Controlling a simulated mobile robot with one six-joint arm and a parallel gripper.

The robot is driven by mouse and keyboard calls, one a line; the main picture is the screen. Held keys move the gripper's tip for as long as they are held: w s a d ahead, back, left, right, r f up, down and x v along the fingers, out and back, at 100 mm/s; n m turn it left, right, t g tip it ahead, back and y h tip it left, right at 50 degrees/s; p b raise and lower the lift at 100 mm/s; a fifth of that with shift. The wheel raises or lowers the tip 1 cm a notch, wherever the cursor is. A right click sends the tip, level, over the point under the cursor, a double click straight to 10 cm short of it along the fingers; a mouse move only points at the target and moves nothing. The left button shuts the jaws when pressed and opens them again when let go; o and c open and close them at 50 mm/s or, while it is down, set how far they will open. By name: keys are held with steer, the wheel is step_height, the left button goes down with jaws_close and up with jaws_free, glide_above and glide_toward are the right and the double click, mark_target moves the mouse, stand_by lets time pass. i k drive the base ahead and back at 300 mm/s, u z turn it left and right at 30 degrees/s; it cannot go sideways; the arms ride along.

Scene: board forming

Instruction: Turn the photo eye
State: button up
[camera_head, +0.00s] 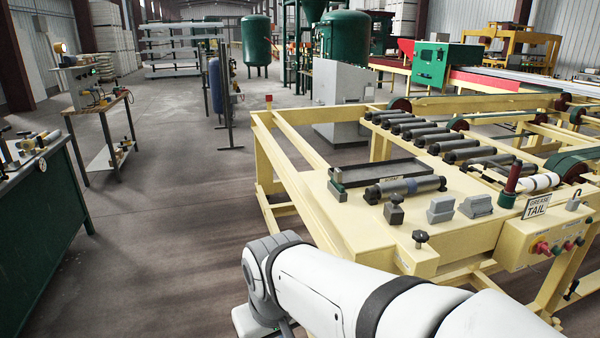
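I cannot tell for sure which thing is the photo eye. A small device with a red top (268,101) stands upright on the far left corner of the yellow conveyor frame (310,195); it is too small to make out which way it faces. A small grey block with a black knob (394,210) stands on the near deck of the frame, and a black knob on a stem (420,238) stands at its near corner. My white arm crosses the lower right of the picture, in front of the frame.
A dark tray (380,172), a loose roller (405,188), two grey blocks (441,208) and a "grease tail" sign (536,206) are on the deck. A control box (555,247) hangs at right. A green bench (45,215) stands at left. Floor between is clear.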

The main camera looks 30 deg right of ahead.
mark_target(392, 212)
steer(key=z, duration=0.6)
steer(key=i, duration=1.05)
steer(key=z, duration=0.8)
steer(key=k, duration=0.85)
steer(key=z, duration=0.2)
steer(key=i, duration=0.9)
steer(key=u, duration=0.1)
